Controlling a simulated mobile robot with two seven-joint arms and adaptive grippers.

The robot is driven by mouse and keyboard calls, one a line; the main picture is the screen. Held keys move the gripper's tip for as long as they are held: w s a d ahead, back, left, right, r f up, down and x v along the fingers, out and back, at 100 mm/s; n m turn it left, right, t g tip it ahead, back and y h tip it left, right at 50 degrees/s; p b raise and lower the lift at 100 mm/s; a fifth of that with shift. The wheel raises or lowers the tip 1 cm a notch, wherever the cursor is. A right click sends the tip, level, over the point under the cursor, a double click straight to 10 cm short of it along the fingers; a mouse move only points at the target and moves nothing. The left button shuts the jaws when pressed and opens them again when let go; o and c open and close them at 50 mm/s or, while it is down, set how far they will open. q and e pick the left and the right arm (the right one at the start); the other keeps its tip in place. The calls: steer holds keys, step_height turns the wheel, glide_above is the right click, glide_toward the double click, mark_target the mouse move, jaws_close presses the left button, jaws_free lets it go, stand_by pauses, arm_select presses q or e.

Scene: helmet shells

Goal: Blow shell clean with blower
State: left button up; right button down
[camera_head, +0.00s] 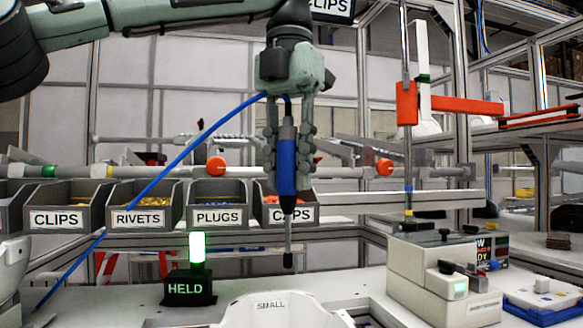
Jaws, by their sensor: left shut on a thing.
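My left gripper (290,140) hangs from the arm that comes in at the top left and points straight down. It is shut on the blower (287,172), a blue-bodied tool with a grey nozzle pointing down. A blue hose (160,180) runs from the blower down to the lower left. Below the nozzle, at the bottom edge, is a white shell (235,312) with a "SMALL" label (271,305); most of it is cut off. The nozzle tip is above the shell and looks apart from it. My right gripper is not in view.
A black box (189,290) reading "HELD" with a lit green lamp (197,250) stands left of the shell. Bins labelled CLIPS (56,219), RIVETS (138,218), PLUGS (217,218) and CAPS (290,214) line the back. A beige machine (425,280) and a blue case (540,305) stand right.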

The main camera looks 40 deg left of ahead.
mark_target(288, 210)
arm_select(q)
steer(key=shift+f, duration=3.7)
steer(key=shift+o, duration=0.6)
jaws_close()
steer(key=shift+s, duration=0.15)
steer(key=shift+s+a, duration=0.95)
steer(key=shift+s, duration=0.15)
steer(key=shift+w, duration=0.1)
